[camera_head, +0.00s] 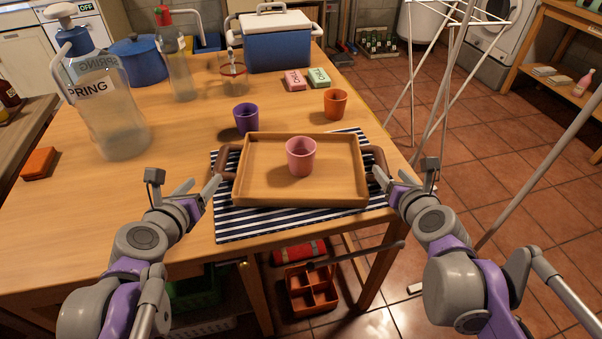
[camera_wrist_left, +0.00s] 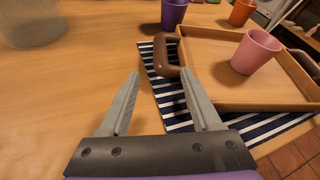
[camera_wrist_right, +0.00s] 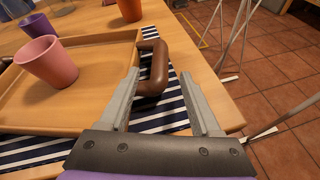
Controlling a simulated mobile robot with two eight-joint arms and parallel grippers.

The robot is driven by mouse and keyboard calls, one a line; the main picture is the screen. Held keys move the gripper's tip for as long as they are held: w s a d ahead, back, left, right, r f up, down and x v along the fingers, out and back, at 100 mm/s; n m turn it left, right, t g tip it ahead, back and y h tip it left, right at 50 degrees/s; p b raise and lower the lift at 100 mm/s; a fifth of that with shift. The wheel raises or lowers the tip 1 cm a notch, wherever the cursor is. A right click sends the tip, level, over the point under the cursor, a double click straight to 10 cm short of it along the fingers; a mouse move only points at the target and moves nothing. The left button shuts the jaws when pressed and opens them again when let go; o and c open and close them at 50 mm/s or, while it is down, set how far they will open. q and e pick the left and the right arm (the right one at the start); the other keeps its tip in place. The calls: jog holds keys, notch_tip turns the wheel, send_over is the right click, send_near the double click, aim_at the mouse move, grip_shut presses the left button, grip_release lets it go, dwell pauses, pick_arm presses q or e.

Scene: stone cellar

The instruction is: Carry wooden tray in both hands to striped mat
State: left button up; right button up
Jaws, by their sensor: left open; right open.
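The wooden tray (camera_head: 255,192) rests on the striped mat (camera_head: 232,226) near the table's front right corner. A pink cup (camera_head: 300,157) stands upright in it. The tray has a brown handle at each end. My left gripper (camera_head: 216,184) is open beside the left handle (camera_head: 229,160); in the left wrist view its right finger is close to that handle (camera_wrist_left: 162,56). My right gripper (camera_head: 380,178) is open near the right handle (camera_head: 377,160); in the right wrist view the handle (camera_wrist_right: 158,66) lies just beyond the fingertips. I cannot tell whether any finger touches a handle.
A purple cup (camera_head: 246,118) and an orange cup (camera_head: 335,104) stand behind the tray. A white drying rack (camera_head: 440,100) stands right of the table. The table's front left is clear.

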jog(key=shift+v, duration=2.2)
